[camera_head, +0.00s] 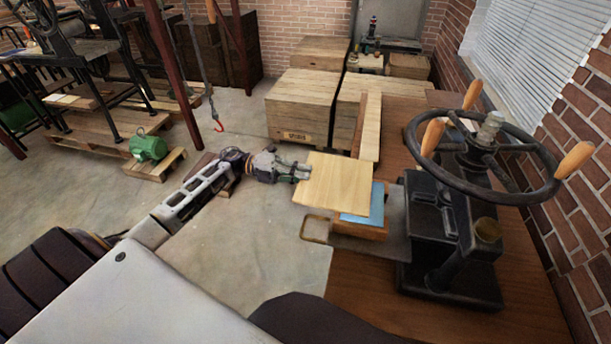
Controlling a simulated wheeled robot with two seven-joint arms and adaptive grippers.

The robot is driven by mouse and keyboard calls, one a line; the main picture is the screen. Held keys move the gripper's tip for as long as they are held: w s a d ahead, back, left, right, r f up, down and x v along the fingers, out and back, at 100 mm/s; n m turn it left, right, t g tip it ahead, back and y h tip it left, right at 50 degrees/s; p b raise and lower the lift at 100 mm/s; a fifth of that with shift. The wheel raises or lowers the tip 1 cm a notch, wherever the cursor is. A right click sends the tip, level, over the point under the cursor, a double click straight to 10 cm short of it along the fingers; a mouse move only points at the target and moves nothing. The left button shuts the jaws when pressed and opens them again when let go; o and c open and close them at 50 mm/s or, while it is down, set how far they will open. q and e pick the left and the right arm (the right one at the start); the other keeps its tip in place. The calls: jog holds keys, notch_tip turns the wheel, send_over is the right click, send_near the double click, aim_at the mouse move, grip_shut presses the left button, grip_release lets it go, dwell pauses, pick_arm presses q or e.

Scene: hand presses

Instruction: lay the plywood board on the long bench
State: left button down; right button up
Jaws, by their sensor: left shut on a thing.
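The plywood board (335,184) is a pale, square, flat piece in the middle of the head view. My left gripper (303,171) is shut on its left edge and holds it about level. The board overlaps a wooden block with a blue top (366,208) at the press; I cannot tell whether they touch. The long bench (375,285) has a brown wooden top and runs along the right side, under the press. Part of its top is hidden behind the board and the press. My right gripper is not in view.
A black hand press (455,225) with a large wheel and wooden handles stands on the bench, its metal tray (317,230) reaching left. A long pale plank (368,128) lies behind the board. Wooden crates (300,105) stand beyond. A red hook (218,126) hangs left. Bench top near the front is bare.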

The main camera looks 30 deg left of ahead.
pick_arm(q)
jog(key=shift+a+r, duration=0.2)
jog(key=shift+a, duration=0.15)
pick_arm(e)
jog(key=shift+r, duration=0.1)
pick_arm(q)
jog(key=shift+s, duration=0.1)
jog(key=shift+a, duration=0.15)
jog(key=b+v, duration=0.3)
jog(key=v, duration=1.1)
jog(key=shift+a, duration=0.35)
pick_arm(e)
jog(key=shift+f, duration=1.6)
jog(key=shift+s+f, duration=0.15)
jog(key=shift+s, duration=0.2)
pick_arm(q)
jog(key=shift+s+a, duration=0.25)
jog(key=shift+a, duration=0.45)
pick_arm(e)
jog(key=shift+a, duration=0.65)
